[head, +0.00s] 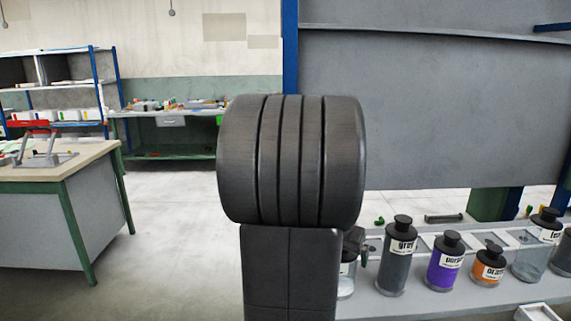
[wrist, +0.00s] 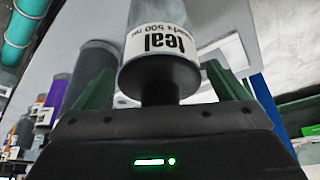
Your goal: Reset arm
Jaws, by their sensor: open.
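My gripper (wrist: 162,74) is open, with its green fingers apart on either side of a clear bottle (wrist: 158,40) labelled "teal". The bottle's black cap and neck lie between the fingers, close to the gripper body. Whether the fingers touch it cannot be told. In the head view my dark arm fills the middle and hides most of the gripper. A clear bottle with a white label shows partly behind the arm (head: 346,284).
Right of the arm, a grey bottle (head: 397,266), a purple bottle (head: 444,266), an orange bottle (head: 487,270) and a clear bottle (head: 530,264) stand on a light bench. A grey panel (head: 440,110) rises behind. A workbench (head: 50,215) stands left, with open floor (head: 165,240) beside it.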

